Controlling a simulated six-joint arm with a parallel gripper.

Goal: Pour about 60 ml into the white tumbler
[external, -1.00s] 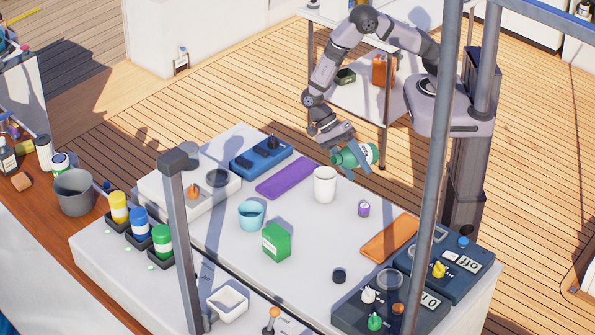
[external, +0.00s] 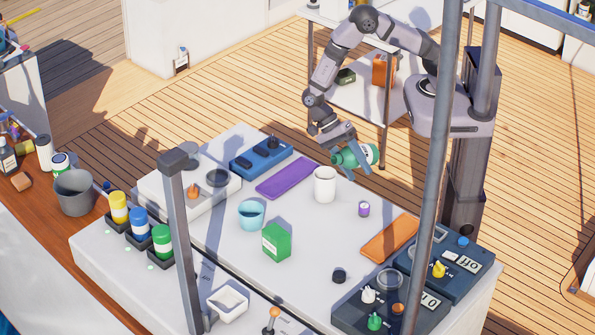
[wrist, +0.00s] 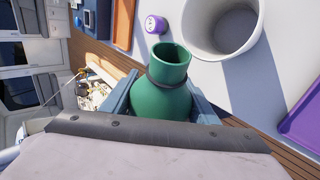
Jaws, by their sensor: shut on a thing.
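The white tumbler (external: 325,186) stands upright on the pale hatch top; the wrist view shows its open mouth (wrist: 223,24), and its visible inside looks pale and empty. My gripper (external: 357,160) is shut on a green bottle (external: 345,158), held in the air behind and slightly right of the tumbler. In the external view the bottle lies tilted, close to horizontal. In the wrist view the green bottle (wrist: 165,95) sits between my fingers, its open neck pointing up the picture, left of the tumbler and apart from it. No liquid stream shows.
A small purple can (external: 364,209) stands right of the tumbler. A purple mat (external: 287,178) lies to its left, and an orange mat (external: 390,239) to the right. A teal cup (external: 251,214) and a green box (external: 277,242) stand in front. A metal post (external: 437,150) crosses the right side.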

